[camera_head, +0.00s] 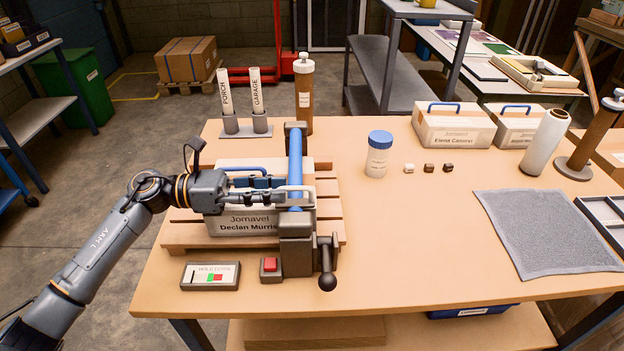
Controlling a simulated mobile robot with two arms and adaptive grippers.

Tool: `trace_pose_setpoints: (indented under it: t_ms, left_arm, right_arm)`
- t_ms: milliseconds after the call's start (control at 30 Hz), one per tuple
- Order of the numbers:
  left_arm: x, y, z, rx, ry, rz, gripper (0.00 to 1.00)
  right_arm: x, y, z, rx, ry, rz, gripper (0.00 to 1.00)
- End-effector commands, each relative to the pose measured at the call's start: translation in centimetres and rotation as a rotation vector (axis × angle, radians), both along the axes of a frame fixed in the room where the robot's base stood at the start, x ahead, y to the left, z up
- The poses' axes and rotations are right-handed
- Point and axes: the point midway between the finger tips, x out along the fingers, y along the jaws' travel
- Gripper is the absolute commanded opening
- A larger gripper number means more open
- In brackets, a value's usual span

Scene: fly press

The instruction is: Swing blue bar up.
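The blue bar (295,158) runs front to back over a light case (240,222) labelled "Jornavel Declan Murris", from the front grey block (296,250) to the grey post (295,127) at the back. It looks lowered. My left gripper (279,191) reaches in from the left above the case, its fingers pointing right, right beside the bar. A pale bent piece, possibly a handle, shows at the fingertips; whether the fingers touch or hold it or the bar is unclear. The finger gap cannot be made out. My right gripper is out of view.
The case sits on a wooden pallet (178,236). A black-knobbed lever (327,280), red button (270,265) and gauge box (210,275) are at the front. Two labelled tubes (257,92), a brown bottle (304,95) and a blue-lidded jar (377,158) stand nearby. The table's middle front is clear.

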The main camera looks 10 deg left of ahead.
Motion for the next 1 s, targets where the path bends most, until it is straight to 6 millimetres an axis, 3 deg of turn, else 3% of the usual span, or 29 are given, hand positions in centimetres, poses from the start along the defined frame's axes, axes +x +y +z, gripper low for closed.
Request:
trace_pose_setpoints:
  t_ms: [100,333,767,933,1000]
  left_arm:
    - [0.7,-2.6,0.6,-0.004,0.0,-0.001,0.32]
    - [1.7,-5.9,0.3,-0.002,0.001,0.0,0.32]
    - [2.0,-6.9,0.0,0.0,0.001,0.001,0.32]
    - [2.0,-6.9,0.0,0.0,0.001,0.001,0.01]
    - [2.0,-6.9,0.0,0.0,0.001,0.001,0.0]
  right_arm:
    - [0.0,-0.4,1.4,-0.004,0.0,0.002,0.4]
    - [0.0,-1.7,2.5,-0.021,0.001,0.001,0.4]
    - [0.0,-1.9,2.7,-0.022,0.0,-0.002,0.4]
    - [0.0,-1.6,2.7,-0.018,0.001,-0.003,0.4]
    - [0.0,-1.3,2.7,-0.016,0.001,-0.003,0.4]
